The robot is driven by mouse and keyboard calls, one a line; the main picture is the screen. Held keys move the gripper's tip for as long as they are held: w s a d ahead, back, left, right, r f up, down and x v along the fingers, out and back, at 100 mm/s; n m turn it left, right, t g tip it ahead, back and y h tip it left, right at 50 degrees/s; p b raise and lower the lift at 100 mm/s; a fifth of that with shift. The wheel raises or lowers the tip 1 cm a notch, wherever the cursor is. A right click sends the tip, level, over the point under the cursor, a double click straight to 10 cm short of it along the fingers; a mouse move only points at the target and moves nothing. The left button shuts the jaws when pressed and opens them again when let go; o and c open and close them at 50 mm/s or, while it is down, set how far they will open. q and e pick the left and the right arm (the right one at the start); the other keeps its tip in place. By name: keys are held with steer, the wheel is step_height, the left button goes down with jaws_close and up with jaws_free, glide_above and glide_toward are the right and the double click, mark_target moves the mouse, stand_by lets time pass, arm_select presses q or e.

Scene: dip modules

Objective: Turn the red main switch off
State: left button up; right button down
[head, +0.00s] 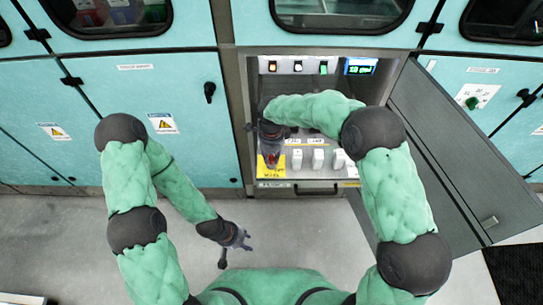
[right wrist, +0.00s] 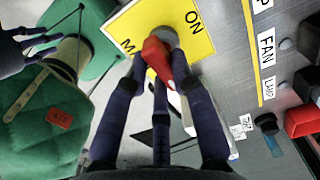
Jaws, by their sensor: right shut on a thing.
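The red main switch (right wrist: 157,57) sits on a yellow plate (right wrist: 198,30) marked "ON" in the right wrist view. In the head view the yellow plate (head: 263,170) is at the lower left of the open cabinet's panel. My right gripper (head: 271,163) is down at this plate. In the right wrist view my right gripper's fingers (right wrist: 158,80) are around the red handle and shut on it. The fingers hide part of the handle. My left gripper (head: 241,239) is low and away from the panel, empty, with its fingers apart.
White switches (head: 318,158) stand in a row right of the plate. The grey cabinet door (head: 465,150) hangs open on the right. The floor (head: 310,225) in front is clear.

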mark_target(271, 158)
stand_by(0.3)
steer(key=c, duration=1)
jaws_free()
steer(key=shift+c, duration=0.2)
step_height(271, 158, up, 12)
